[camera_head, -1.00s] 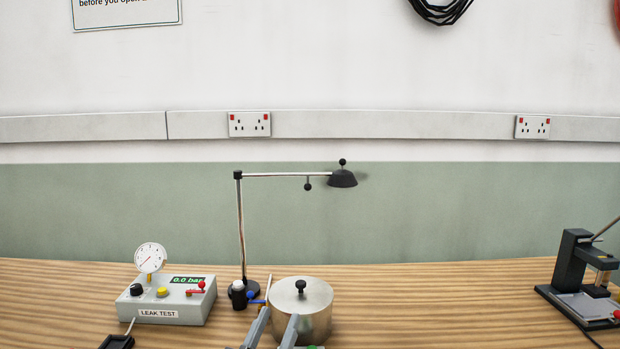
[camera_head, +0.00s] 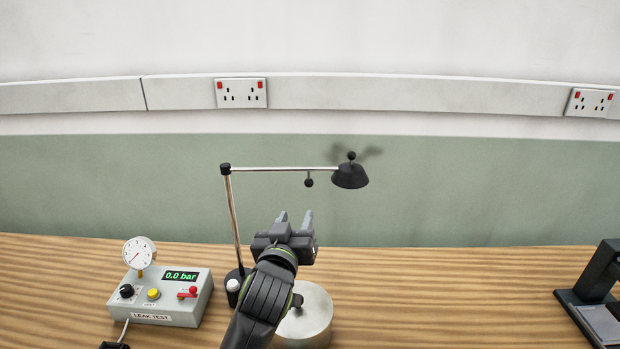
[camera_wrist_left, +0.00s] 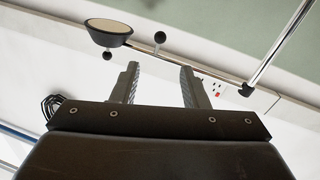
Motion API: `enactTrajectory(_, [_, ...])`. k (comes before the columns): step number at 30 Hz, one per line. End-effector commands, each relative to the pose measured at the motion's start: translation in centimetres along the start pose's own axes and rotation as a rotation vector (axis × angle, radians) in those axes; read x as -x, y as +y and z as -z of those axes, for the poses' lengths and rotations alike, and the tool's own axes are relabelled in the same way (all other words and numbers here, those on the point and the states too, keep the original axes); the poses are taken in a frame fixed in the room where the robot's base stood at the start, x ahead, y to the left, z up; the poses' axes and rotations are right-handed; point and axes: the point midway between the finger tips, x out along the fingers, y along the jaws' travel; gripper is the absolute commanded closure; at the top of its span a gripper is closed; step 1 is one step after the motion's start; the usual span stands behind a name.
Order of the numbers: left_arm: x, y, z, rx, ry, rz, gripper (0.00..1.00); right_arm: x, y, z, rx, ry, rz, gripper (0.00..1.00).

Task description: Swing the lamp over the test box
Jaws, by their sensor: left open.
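The lamp has a black shade (camera_head: 350,176) at the right end of a thin horizontal arm (camera_head: 275,169) on an upright post. A small black ball knob (camera_head: 308,182) hangs below the arm. The test box (camera_head: 165,297), marked LEAK TEST and reading 0.0 bar, stands at the left on the bench. My left gripper (camera_head: 295,218) is open and empty, below the lamp arm and apart from it. In the left wrist view the open fingers (camera_wrist_left: 160,85) point toward the ball knob (camera_wrist_left: 160,37), with the shade (camera_wrist_left: 108,33) to its left. My right gripper is not in view.
A steel pot (camera_head: 318,318) stands below and behind my left arm, partly hidden. A dark press (camera_head: 597,290) stands at the right edge. The bench (camera_head: 450,290) between pot and press is clear.

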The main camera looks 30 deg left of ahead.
Motion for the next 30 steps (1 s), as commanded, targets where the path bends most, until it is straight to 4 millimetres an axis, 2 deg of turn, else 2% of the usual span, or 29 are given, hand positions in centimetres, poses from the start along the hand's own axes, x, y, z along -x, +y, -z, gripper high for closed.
enactTrajectory(9, [-6.7,-0.1,-0.2,-0.004,0.005,0.001,0.59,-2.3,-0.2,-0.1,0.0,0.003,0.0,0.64])
enactTrajectory(18, [-12.4,-0.1,-0.2,0.0,0.004,0.0,0.59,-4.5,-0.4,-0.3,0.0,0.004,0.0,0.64])
enactTrajectory(24, [-14.6,0.0,-0.1,0.0,0.003,-0.001,0.59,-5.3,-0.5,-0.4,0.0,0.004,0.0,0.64])
enactTrajectory(30, [-15.4,0.0,0.1,0.001,0.002,-0.001,0.59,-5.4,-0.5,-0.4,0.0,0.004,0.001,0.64])
